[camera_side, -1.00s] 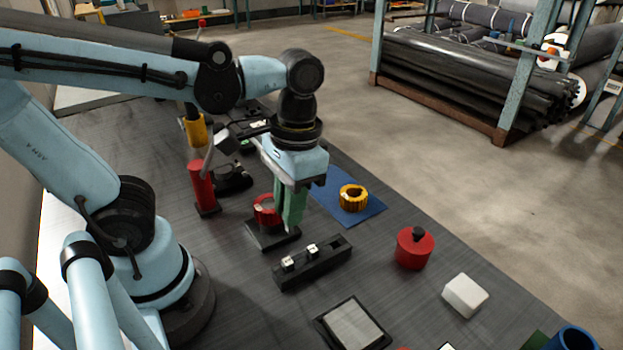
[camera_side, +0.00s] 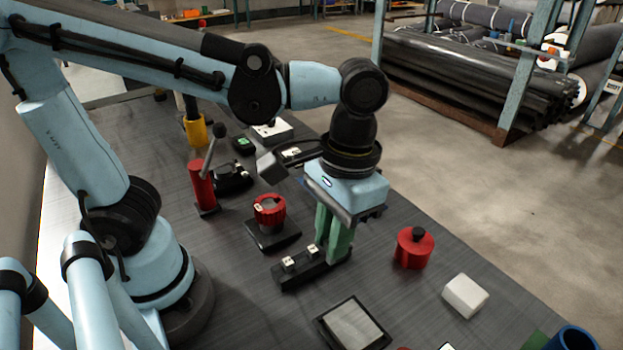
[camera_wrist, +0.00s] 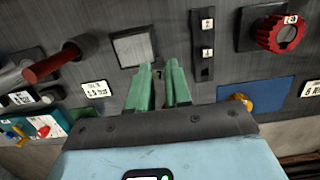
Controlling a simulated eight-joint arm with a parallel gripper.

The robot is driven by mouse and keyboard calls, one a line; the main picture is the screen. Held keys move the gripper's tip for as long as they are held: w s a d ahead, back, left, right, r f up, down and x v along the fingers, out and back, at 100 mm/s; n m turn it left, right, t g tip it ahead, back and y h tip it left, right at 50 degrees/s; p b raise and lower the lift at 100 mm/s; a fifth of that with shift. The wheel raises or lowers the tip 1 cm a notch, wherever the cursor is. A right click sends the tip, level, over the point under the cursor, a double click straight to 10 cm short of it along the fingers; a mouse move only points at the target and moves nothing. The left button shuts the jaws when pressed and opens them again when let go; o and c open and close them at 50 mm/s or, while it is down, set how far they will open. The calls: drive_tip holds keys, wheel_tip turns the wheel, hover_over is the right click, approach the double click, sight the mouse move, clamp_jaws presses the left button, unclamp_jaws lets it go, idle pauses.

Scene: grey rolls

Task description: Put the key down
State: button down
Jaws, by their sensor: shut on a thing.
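My gripper (camera_side: 334,240) has green fingers that point down beside the right end of the black two-switch block (camera_side: 312,262). In the wrist view its fingers (camera_wrist: 163,75) are close together, with a small dark thing (camera_wrist: 160,73) between their tips. This is probably the key, but it is too small to make out its shape. In the side view the fingers hide it. I cannot tell whether the fingertips touch the table or the block.
A red dial (camera_side: 270,210) on a black base stands left of my gripper. A black-framed grey pad (camera_side: 352,326) lies in front. The tabletop between these is clear.

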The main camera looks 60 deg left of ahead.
drive_tip(key=shift+w+a+f, duration=1.25)
drive_tip(key=shift+a+f, duration=0.1)
drive_tip(key=shift+f, duration=0.45)
drive_tip(key=shift+w+a+f, duration=1.2)
drive_tip(key=shift+a+f, duration=0.2)
drive_tip(key=shift+f, duration=0.35)
drive_tip(key=shift+w+a+f, duration=1.25)
drive_tip(key=shift+a+f, duration=0.1)
drive_tip(key=shift+f, duration=0.45)
drive_tip(key=shift+f, duration=0.1)
drive_tip(key=c, duration=1.1)
unclamp_jaws()
drive_tip(key=shift+o, duration=0.2)
wheel_tip(320, 180, up, 12)
drive_tip(key=w, duration=0.1)
drive_tip(key=s+a+f+t, duration=0.1)
drive_tip(key=s+a+t, duration=0.1)
drive_tip(key=a+t, duration=0.4)
drive_tip(key=shift+s+f+t, duration=0.15)
drive_tip(key=shift+f+t, duration=0.15)
drive_tip(key=shift+t, duration=1)
